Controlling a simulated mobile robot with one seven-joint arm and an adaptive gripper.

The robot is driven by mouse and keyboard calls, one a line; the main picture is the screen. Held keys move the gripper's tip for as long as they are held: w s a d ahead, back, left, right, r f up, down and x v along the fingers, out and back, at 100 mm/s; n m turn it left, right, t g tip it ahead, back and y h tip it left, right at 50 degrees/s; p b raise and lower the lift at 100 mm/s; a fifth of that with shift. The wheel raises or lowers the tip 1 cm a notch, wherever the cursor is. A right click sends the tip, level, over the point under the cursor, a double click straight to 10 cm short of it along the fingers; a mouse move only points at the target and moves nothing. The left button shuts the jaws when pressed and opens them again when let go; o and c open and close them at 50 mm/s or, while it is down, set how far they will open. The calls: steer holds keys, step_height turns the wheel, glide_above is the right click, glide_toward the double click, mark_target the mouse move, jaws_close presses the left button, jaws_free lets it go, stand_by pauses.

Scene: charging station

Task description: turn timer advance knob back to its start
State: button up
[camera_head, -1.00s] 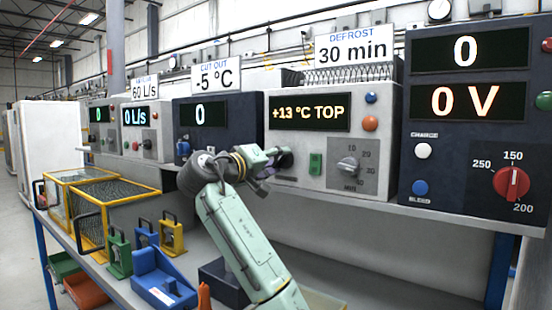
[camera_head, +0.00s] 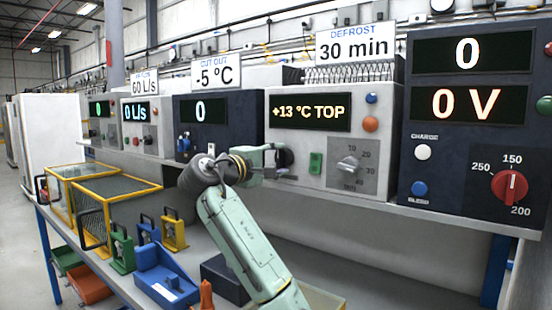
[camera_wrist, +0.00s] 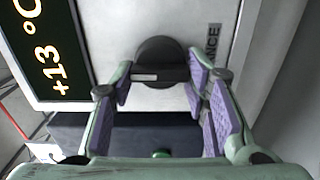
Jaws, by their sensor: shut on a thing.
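The timer advance knob (camera_wrist: 157,48) is a round black knob with a raised grip bar, on the light grey defrost unit (camera_head: 315,178). Part of a label reading "ANCE" shows beside it in the wrist view. In the head view the knob (camera_head: 286,158) is partly hidden by my gripper (camera_head: 277,163). My gripper is shut on the knob's bar. In the wrist view its purple-padded fingers (camera_wrist: 160,76) stand on both sides of the bar.
A dark voltage unit (camera_head: 455,150) stands further right, and another dark unit (camera_head: 240,107) on the left. Yellow baskets (camera_head: 120,187) and coloured locks lie on the lower bench.

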stand_by(0.4)
steer(key=o, duration=1.1)
steer(key=shift+o, duration=0.2)
steer(key=v, duration=1.2)
steer(key=shift+a, duration=0.1)
